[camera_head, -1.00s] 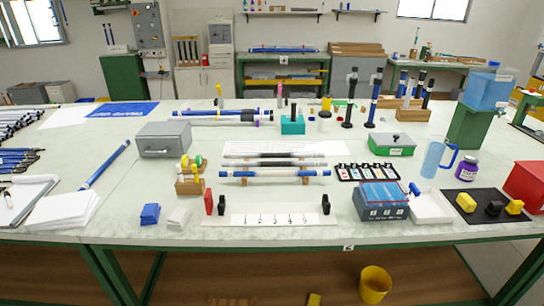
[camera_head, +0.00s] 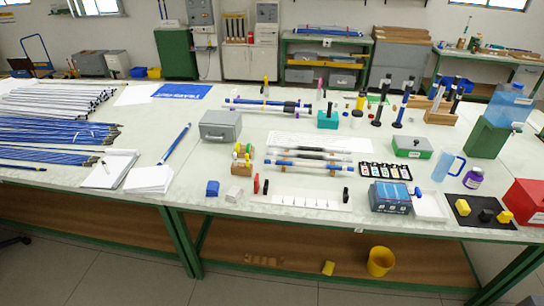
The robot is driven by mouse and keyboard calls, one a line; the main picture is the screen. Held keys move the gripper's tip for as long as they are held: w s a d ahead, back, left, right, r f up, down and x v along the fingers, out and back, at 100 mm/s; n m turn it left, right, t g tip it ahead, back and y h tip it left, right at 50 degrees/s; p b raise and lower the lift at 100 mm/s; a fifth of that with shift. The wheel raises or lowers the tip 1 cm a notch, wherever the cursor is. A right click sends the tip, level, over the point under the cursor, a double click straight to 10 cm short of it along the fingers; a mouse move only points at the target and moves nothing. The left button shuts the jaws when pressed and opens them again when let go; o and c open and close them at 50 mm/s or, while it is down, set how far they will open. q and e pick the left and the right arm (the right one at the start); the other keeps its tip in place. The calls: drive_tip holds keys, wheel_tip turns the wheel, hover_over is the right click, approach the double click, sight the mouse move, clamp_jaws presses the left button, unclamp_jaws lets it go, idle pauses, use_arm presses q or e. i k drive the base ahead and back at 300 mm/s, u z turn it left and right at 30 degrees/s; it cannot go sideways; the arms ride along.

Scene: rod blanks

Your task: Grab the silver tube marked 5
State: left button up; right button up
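Neither of my grippers is in view. A bundle of long silver tubes (camera_head: 58,98) lies on the far left of the table. Several rods lie crosswise on a low rack in the middle; the front rod (camera_head: 322,167) is silver-grey with blue near its ends, and a dark rod (camera_head: 318,157) lies behind it. I cannot read a number 5 on any tube. A white strip (camera_head: 297,199) with small marks lies in front of the rack, its marks too small to read now.
Blue rods (camera_head: 45,133) lie in front of the silver bundle. White paper stacks (camera_head: 148,178), a grey box (camera_head: 220,126), a blue box (camera_head: 390,197) and a blue jug (camera_head: 443,167) stand around. Upright dark rods (camera_head: 381,104) stand behind. Bare tabletop (camera_head: 205,160) shows left of the rack.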

sight(273, 145)
drive_tip(key=u, duration=0.55)
drive_tip(key=i, duration=1.5)
drive_tip(key=z, duration=0.25)
